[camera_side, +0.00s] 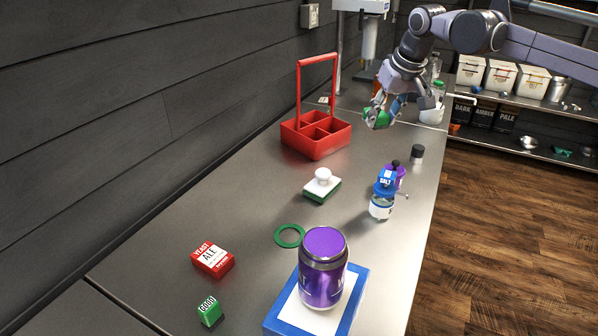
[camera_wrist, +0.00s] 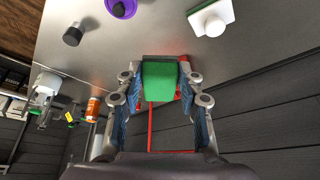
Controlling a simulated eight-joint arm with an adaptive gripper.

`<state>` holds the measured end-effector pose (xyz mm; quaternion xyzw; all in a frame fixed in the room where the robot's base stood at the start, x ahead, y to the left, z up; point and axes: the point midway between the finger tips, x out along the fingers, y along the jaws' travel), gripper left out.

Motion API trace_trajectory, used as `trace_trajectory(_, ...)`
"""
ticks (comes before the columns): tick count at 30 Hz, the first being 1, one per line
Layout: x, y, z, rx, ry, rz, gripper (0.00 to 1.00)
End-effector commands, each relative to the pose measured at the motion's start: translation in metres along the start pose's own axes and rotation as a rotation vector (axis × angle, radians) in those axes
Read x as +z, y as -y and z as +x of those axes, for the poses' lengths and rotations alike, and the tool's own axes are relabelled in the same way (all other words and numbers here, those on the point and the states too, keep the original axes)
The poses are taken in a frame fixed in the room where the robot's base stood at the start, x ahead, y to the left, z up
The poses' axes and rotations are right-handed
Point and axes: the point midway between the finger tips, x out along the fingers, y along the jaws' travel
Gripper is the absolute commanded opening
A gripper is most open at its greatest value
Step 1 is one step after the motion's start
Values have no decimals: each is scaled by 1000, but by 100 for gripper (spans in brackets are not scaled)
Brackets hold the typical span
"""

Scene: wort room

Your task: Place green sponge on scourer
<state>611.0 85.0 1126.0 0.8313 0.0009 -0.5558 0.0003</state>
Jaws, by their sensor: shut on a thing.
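My gripper (camera_side: 380,113) is shut on the green sponge (camera_wrist: 160,80) and holds it up above the far part of the steel counter. The sponge also shows in the side view (camera_side: 377,118), partly covered by the fingers. The scourer (camera_side: 323,185) has a white top with a round knob and a green pad below. It lies on the counter in the middle of the side view, nearer the camera than my gripper and to its left. The scourer also shows at the upper right of the wrist view (camera_wrist: 212,18), apart from the sponge.
A red divided carrier (camera_side: 316,137) with a tall handle stands left of my gripper. A salt bottle (camera_side: 382,195), a purple item (camera_side: 400,172) and a dark-capped shaker (camera_side: 417,154) stand right.

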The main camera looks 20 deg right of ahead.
Motion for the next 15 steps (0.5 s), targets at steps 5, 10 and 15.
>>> trace_trajectory(5,5,2,13,0,0,0,16)
trace_trajectory(10,6,24,28,-2,0,-3,16)
trace_trajectory(15,6,56,50,-1,0,-2,16)
